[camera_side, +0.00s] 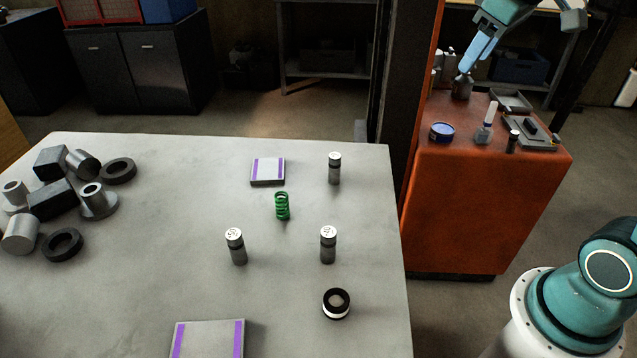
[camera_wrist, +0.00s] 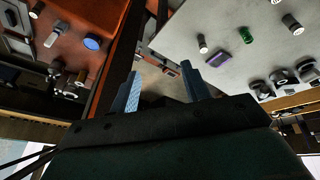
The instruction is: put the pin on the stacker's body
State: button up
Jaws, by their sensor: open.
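Three upright grey cylinders with dark bands and marked white tops stand on the pale table: one at the back (camera_side: 335,170), one at front left (camera_side: 237,248) and one at front right (camera_side: 328,246). I cannot tell which part is the pin or the stacker's body. A green coil spring (camera_side: 282,206) stands among them; it also shows in the wrist view (camera_wrist: 246,34). My gripper (camera_side: 467,71) is above the back of the orange cabinet, away from the table parts. In the wrist view my gripper (camera_wrist: 160,68) is open, with nothing between its fingers.
Purple-striped blocks lie at the table's back (camera_side: 267,171) and front (camera_side: 207,340). A black-and-white ring (camera_side: 336,304) lies at front right. Loose metal parts (camera_side: 62,197) crowd the left. The orange cabinet (camera_side: 470,210) carries a blue tin (camera_side: 442,132), a brush (camera_side: 486,125) and a grey fixture (camera_side: 530,134).

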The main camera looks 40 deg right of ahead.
jog(key=s+a+f, duration=0.3)
jog(key=s, duration=0.3)
jog(key=s+a+f+m+t+y, duration=0.1)
jog(key=s+a+f, duration=0.3)
jog(key=s, duration=0.3)
jog(key=shift+a+f, duration=0.3)
